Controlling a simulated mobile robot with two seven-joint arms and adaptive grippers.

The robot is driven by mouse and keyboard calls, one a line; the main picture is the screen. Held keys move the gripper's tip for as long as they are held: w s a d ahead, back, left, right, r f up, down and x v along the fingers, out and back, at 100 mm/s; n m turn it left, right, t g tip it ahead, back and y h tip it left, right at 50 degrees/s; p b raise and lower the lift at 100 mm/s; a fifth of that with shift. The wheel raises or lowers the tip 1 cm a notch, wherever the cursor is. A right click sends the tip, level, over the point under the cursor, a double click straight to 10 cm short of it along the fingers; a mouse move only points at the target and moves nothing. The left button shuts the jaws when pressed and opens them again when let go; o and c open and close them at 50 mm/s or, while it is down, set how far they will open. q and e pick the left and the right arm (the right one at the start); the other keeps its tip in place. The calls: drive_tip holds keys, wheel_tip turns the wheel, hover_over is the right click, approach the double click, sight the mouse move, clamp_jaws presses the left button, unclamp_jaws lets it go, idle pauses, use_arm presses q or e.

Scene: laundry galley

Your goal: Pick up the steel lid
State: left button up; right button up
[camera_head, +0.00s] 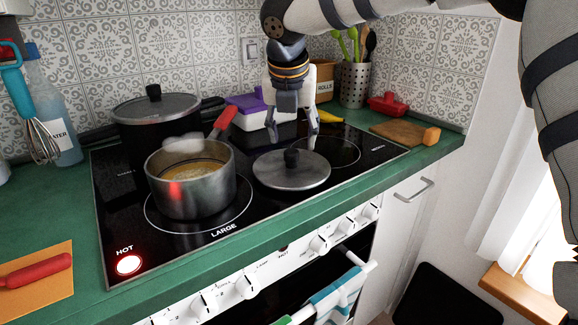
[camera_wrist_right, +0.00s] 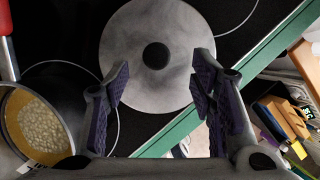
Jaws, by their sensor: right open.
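The steel lid (camera_head: 290,172) is a round grey disc with a black knob (camera_head: 292,157). It lies flat on the black stove top (camera_head: 140,240), to the right of the steaming pot. My right gripper (camera_head: 295,140) points down just behind and above the lid in the head view, open and empty. In the right wrist view the lid (camera_wrist_right: 130,70) shows ahead of the open fingers, and its knob (camera_wrist_right: 156,55) lies beyond the fingertips, roughly between them in line. The fingers do not appear to touch the knob. My left gripper is not in view.
A steel pot (camera_head: 190,190) with a red handle (camera_head: 223,118) stands left of the lid, with food inside. A large black lidded pot (camera_head: 135,133) is behind it. A purple-lidded box (camera_head: 250,103) stands at the back. A red hot light (camera_head: 129,264) glows at front left.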

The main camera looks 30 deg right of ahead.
sight(292, 151)
drive_tip(key=x, duration=0.6)
drive_tip(key=shift+w+a, duration=0.1)
drive_tip(key=shift+w, duration=0.1)
clamp_jaws()
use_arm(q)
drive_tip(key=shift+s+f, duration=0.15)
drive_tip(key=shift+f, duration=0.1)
use_arm(e)
drive_tip(key=shift+r, duration=0.1)
wheel_tip(292, 151, up, 3)
drive_tip(key=shift+w+r, duration=0.1)
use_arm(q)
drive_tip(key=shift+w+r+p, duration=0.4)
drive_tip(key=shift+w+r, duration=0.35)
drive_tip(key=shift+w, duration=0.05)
use_arm(e)
drive_tip(key=s+a+r, duration=0.9)
drive_tip(key=s, duration=0.2)
drive_tip(key=shift+r, duration=0.35)
